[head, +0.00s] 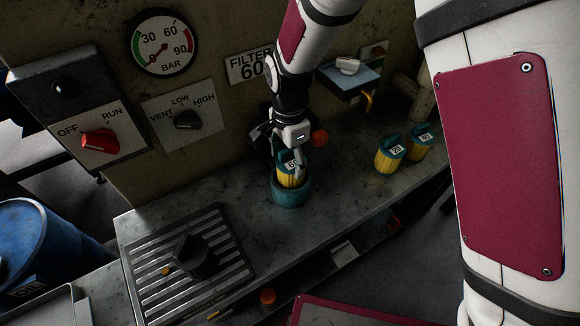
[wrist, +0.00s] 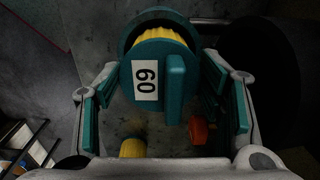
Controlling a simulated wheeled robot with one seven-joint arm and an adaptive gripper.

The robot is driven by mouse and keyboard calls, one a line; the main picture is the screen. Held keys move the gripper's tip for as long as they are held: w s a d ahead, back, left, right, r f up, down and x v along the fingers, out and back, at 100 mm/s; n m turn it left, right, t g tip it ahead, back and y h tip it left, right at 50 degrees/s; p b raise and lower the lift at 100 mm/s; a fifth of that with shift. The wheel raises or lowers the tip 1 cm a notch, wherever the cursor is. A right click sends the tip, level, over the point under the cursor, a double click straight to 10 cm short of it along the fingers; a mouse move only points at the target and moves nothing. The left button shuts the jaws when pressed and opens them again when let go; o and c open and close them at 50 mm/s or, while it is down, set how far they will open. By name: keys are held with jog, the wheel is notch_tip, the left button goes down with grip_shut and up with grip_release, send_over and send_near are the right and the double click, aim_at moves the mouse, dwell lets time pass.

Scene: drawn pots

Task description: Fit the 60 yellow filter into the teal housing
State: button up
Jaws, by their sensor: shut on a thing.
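The yellow filter (head: 288,181) has a teal cap and a white label reading 60. My gripper (head: 292,158) is shut on it and holds it upright at the teal housing (head: 291,194), an open round cup on the bench. The filter's lower end is hidden by the housing rim, and yellow ribs show above it; I cannot tell how deep it sits. In the wrist view the filter's cap (wrist: 150,76) and its upright tab are between my fingers (wrist: 165,88). Part of the housing rim (wrist: 150,14) shows beyond the cap.
Two other yellow filters with teal caps, labelled 20 (head: 389,155) and 40 (head: 420,142), stand right on the bench. An orange-red knob (head: 320,138) is close behind my gripper. A slatted plate (head: 180,240) with a black knob lies left. The wall bears a gauge (head: 162,43) and switches.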

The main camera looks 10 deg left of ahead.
aim_at(289, 161)
jog(key=shift+f, duration=2)
jog(key=o, duration=1.6)
jog(key=shift+f, duration=0.15)
jog(key=shift+o, duration=0.2)
notch_tip(289, 161, up, 12)
jog(key=shift+r+b, duration=0.15)
jog(key=shift+b, duration=0.15)
jog(key=shift+r, duration=0.1)
